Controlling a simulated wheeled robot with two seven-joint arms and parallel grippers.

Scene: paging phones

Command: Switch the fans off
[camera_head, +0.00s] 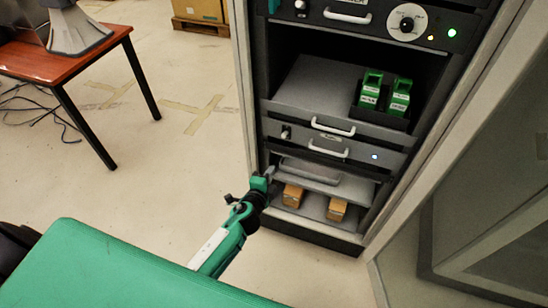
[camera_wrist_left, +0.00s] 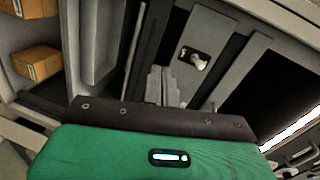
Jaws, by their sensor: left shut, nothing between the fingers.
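A dark equipment rack (camera_head: 262,115) stands in the head view. Its middle panel (camera_head: 355,150) has a small toggle switch (camera_head: 286,131) at its left end and a lit blue-white light at its right. In the left wrist view a metal toggle switch (camera_wrist_left: 197,61) on a black plate sticks out of a grey panel. Whether this is the same switch I cannot tell for sure. My left gripper (camera_head: 269,172) is at the rack's lower left, below the middle panel. Its fingers (camera_wrist_left: 164,86) are shut and empty, apart from the switch. My right gripper is out of view.
Two green devices (camera_head: 370,90) sit on the rack's shelf, and small cardboard boxes (camera_head: 337,209) lie at the bottom. White handles (camera_head: 333,126) stick out from the panels. A top panel (camera_head: 370,22) has a dial and lights. A red table (camera_head: 75,50) stands left; floor between is clear.

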